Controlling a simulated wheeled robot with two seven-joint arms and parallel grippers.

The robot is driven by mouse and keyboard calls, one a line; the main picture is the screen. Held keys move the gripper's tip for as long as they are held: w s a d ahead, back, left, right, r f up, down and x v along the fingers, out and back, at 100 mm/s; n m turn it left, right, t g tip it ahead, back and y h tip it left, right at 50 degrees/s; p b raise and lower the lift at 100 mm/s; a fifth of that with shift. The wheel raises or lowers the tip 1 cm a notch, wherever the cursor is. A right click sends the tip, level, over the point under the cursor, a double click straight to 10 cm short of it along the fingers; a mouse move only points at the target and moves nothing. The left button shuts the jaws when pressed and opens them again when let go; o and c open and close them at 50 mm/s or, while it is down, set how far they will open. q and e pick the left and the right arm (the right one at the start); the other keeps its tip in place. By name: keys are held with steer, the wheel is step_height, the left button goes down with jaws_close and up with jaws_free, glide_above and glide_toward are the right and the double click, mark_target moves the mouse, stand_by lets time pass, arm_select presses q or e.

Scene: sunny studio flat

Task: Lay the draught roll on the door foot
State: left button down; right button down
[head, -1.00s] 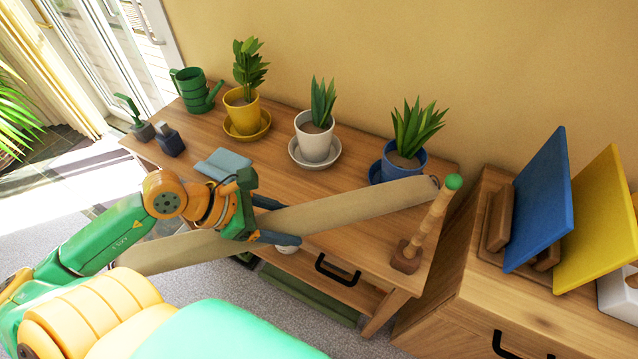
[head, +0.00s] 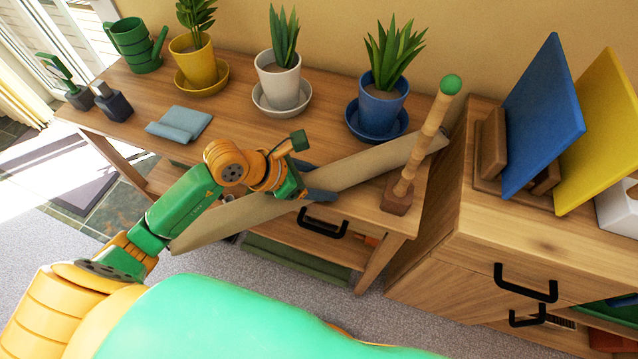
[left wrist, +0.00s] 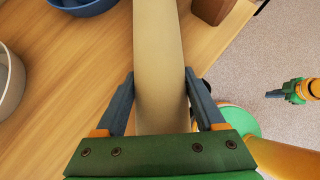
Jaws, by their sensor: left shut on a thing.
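The draught roll (head: 370,166) is a long beige tube. It slants across the front edge of the wooden table, its right end passing behind a wooden post. My left gripper (head: 318,182) is shut on its middle. In the left wrist view the roll (left wrist: 158,40) runs between the two dark fingers (left wrist: 158,82). The glass door (head: 84,30) is at the upper left of the head view; its foot is partly hidden behind the table things. My right gripper (left wrist: 275,93) seems to show, small, at the right of the left wrist view; its jaws are unclear.
The post (head: 410,160) has a green ball top. Potted plants in yellow (head: 195,62), white (head: 281,85) and blue (head: 383,103) pots, a watering can (head: 135,45) and a folded blue cloth (head: 180,123) stand on the table (head: 235,125). A cabinet (head: 530,240) is at right.

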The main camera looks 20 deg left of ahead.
arm_select(q)
steer(key=shift+f, duration=0.15)
jaws_free()
